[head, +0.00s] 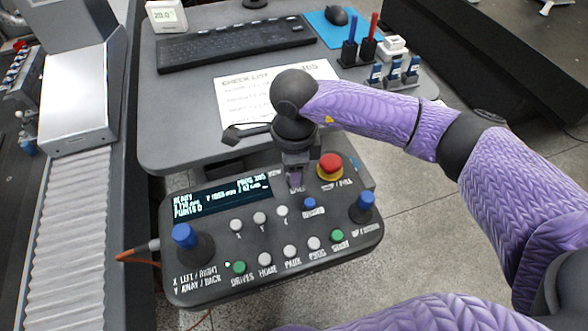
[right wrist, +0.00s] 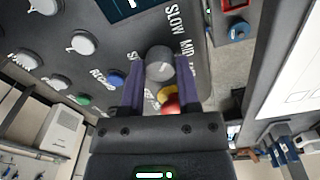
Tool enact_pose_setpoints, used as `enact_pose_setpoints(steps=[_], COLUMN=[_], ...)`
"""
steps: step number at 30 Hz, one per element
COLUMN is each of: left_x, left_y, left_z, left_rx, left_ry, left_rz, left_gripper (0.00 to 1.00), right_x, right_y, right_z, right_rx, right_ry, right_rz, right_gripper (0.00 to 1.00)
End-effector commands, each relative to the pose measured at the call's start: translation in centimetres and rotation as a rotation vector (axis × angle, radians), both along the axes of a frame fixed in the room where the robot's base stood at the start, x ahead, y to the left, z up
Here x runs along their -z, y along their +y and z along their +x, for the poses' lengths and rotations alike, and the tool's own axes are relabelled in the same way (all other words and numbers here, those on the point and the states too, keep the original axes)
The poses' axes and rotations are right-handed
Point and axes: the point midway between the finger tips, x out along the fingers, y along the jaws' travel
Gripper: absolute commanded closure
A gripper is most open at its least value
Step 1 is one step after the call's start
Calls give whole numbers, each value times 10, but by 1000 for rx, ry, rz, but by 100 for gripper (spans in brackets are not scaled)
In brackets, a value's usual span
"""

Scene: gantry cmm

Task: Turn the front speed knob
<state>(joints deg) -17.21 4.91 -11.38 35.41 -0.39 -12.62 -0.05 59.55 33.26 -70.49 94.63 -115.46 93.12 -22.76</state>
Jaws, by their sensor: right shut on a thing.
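The front speed knob (right wrist: 159,64) is a round grey knob beside the printed words SLOW and MID on the dark control panel (head: 185,291). In the right wrist view it sits between the two purple fingers of my right gripper (right wrist: 160,88), which is shut on it. In the head view my right gripper (head: 295,178) points down at the panel's upper part, between the display (head: 222,201) and the red stop button (head: 330,166). There the gripper hides the knob. My left gripper is not in view.
Two blue-topped joysticks (head: 185,236) (head: 364,203) and several push buttons are on the panel. The red stop button stands close to my right gripper. Behind is a grey desk with a keyboard (head: 237,42) and a checklist sheet (head: 240,105). A ribbed machine bed (head: 68,235) is at the left.

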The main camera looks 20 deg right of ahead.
Motion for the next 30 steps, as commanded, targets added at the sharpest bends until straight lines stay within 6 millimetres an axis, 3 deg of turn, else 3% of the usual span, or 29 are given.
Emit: enact_pose_setpoints(steps=[17,18,22,30], left_x=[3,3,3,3], left_y=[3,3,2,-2], left_z=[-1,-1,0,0], left_rx=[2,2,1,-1], left_ry=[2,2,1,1], left_rz=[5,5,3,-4], left_gripper=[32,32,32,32], right_x=[-2,-2,-1,-1], right_y=[0,0,0,0], right_z=[1,1,1,0], right_rx=[-31,-31,-31,-31], right_ry=[-4,-4,-3,-1], right_rz=[2,2,2,1], right_gripper=[100,55,27,24])
